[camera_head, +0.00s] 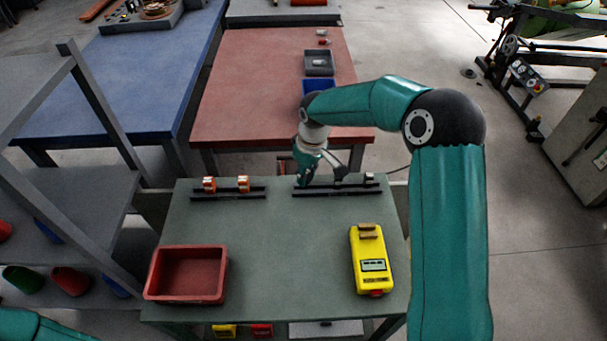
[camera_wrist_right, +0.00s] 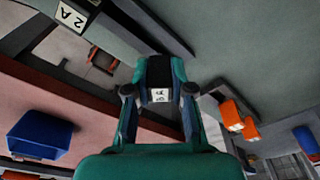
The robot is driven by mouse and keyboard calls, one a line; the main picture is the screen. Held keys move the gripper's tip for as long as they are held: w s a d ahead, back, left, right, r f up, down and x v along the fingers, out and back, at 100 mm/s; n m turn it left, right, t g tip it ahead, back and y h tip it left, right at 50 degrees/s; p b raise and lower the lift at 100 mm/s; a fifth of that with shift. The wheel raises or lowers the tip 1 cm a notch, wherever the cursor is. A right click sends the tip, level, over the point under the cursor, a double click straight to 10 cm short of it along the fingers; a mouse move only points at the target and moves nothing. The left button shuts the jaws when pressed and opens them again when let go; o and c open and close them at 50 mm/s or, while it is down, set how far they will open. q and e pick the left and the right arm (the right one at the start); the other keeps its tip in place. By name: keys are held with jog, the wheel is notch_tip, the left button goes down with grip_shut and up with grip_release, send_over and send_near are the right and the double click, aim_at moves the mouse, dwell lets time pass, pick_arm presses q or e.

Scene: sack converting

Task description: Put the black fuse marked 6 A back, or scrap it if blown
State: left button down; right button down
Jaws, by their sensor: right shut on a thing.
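My right gripper (camera_head: 322,174) is over the black rail (camera_head: 350,190) at the back of the green table. In the right wrist view its fingers (camera_wrist_right: 160,100) are shut on the black fuse (camera_wrist_right: 159,72), whose white label reads 6 A, upside down. I cannot tell whether that fuse touches the rail. Another black fuse (camera_head: 370,177) stands on the right of the rail; a label reading 2 A (camera_wrist_right: 72,17) shows in the wrist view. A yellow tester (camera_head: 354,275) with a small display lies at the front right. My left gripper is out of view.
A red bin (camera_head: 187,299) stands at the front left. Two orange fuses (camera_head: 209,184) (camera_head: 243,184) stand on the left rail (camera_head: 228,195). The middle of the green table is clear. Behind it is a red table (camera_head: 250,95) with a blue bin (camera_head: 319,86).

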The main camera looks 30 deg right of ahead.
jog(key=shift+f+b, duration=0.4)
jog(key=shift+f, duration=0.05)
jog(key=c, duration=1)
grip_release()
jog(key=shift+r, duration=0.1)
jog(key=shift+r, duration=0.1)
jog(key=shift+r+p, duration=0.4)
jog(key=shift+r, duration=0.2)
jog(key=r, duration=0.3)
jog(key=s+r, duration=0.1)
jog(key=r, duration=0.7)
jog(key=shift+s+d+r, duration=0.15)
jog(key=shift+s+d, duration=0.05)
